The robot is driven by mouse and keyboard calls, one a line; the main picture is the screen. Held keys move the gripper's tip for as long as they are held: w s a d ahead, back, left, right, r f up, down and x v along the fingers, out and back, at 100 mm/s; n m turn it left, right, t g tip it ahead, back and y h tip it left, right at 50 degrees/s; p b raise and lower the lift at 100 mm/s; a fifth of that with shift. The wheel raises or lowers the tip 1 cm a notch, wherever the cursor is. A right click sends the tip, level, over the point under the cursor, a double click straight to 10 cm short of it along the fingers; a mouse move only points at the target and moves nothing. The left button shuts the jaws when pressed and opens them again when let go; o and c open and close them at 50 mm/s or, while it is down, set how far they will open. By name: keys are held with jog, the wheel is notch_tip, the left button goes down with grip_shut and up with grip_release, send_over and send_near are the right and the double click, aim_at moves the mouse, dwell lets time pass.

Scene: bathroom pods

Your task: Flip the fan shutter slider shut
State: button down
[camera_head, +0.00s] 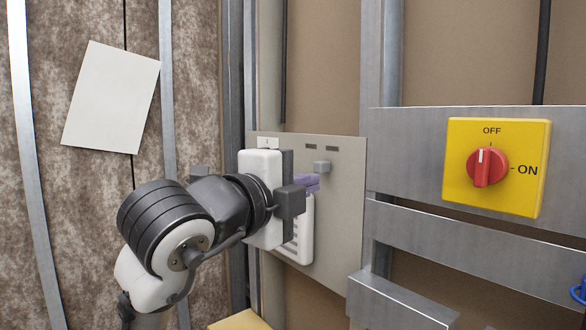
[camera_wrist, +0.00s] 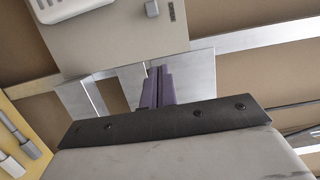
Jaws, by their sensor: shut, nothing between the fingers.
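A beige wall plate (camera_head: 340,210) carries a small grey block (camera_head: 321,167), which looks like the slider, below two dark labels. A white slotted vent (camera_head: 303,240) sits lower on the plate, partly hidden by my wrist. In the wrist view, the plate (camera_wrist: 120,40), grey block (camera_wrist: 152,8) and part of the white vent (camera_wrist: 70,8) show at the top edge. My gripper (camera_head: 309,183) has purple fingers, shut and empty, just below and left of the block in the head view. The fingers (camera_wrist: 160,72) also show together in the wrist view. Contact with the plate cannot be told.
A yellow switch plate (camera_head: 530,190) with a red knob (camera_head: 487,167) is mounted at right on metal rails (camera_head: 480,245). A metal ledge (camera_head: 400,305) juts out below right of the beige plate. A white sheet (camera_head: 110,98) hangs at left.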

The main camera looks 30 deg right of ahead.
jog(key=shift+s+d, duration=0.1)
jog(key=p, duration=0.3)
send_near(335, 167)
jog(key=s+d, duration=0.1)
jog(key=d, duration=0.2)
jog(key=s+d, duration=0.1)
jog(key=d, duration=0.1)
jog(key=shift+s+d+r, duration=0.1)
jog(key=shift+s+r, duration=0.05)
jog(key=shift+s, duration=0.15)
jog(key=w+p, duration=0.1)
jog(key=w, duration=0.2)
jog(key=shift+w+p, duration=0.15)
jog(key=shift+p, duration=0.15)
jog(key=shift+w, duration=0.4)
jog(key=shift+w, duration=0.1)
jog(key=w, duration=0.5)
jog(key=shift+w+a+p, duration=0.15)
jog(key=shift+a+p, duration=0.15)
jog(key=shift+a, duration=0.05)
